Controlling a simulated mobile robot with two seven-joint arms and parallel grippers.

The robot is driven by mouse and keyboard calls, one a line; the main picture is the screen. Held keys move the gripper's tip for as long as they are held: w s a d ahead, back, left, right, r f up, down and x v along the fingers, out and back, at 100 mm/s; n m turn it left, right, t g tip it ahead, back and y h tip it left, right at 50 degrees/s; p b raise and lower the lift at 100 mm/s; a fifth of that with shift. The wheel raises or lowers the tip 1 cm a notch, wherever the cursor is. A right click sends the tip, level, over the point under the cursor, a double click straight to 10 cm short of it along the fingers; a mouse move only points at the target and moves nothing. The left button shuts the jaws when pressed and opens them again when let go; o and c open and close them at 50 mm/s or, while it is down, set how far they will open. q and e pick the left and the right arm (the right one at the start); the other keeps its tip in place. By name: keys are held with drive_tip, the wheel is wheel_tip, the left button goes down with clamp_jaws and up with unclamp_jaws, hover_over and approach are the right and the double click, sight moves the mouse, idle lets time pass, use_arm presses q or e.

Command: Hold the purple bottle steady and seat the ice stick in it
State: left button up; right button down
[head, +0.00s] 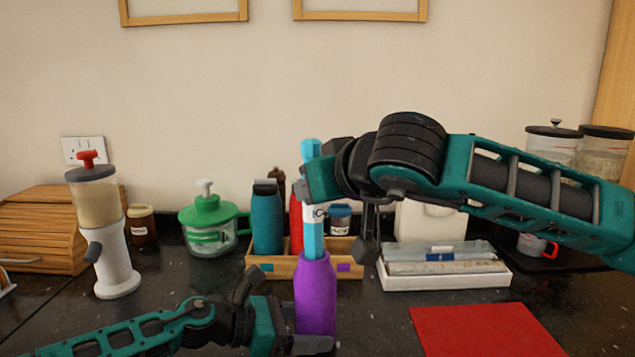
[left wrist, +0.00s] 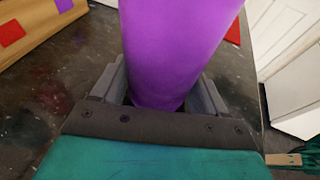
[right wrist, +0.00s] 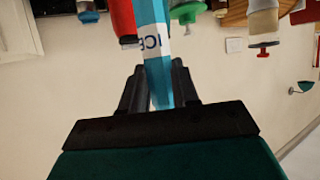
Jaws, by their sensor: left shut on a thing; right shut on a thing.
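The purple bottle (head: 316,292) stands upright on the dark counter in the head view. My left gripper (head: 300,343) is shut on its lower part, and the bottle (left wrist: 180,50) fills the space between the jaws in the left wrist view. The light blue ice stick (head: 313,236) is upright above the bottle, its lower end at the bottle's mouth. I cannot tell how far it reaches inside. My right gripper (head: 318,180) is shut on the stick's upper part. The right wrist view shows the stick (right wrist: 155,60) with "ICE" lettering between the fingers.
A wooden caddy (head: 265,271) with teal and red bottles stands just behind. A red mat (head: 487,332) lies at the right, before a white tray (head: 445,281). A green-lidded jar (head: 208,228) and a white dispenser (head: 116,262) stand left.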

sight(318, 250)
drive_tip(key=shift+s+f, duration=0.2)
drive_tip(key=shift+f, duration=4.4)
use_arm(q)
drive_tip(key=shift+r, duration=0.1)
use_arm(e)
drive_tip(key=c, duration=0.8)
unclamp_jaws()
drive_tip(key=shift+d+f, duration=0.15)
drive_tip(key=shift+f, duration=0.15)
drive_tip(key=shift+s, duration=0.1)
drive_tip(key=v, duration=1.2)
drive_tip(key=shift+r, duration=0.4)
use_arm(q)
drive_tip(key=o, duration=0.8)
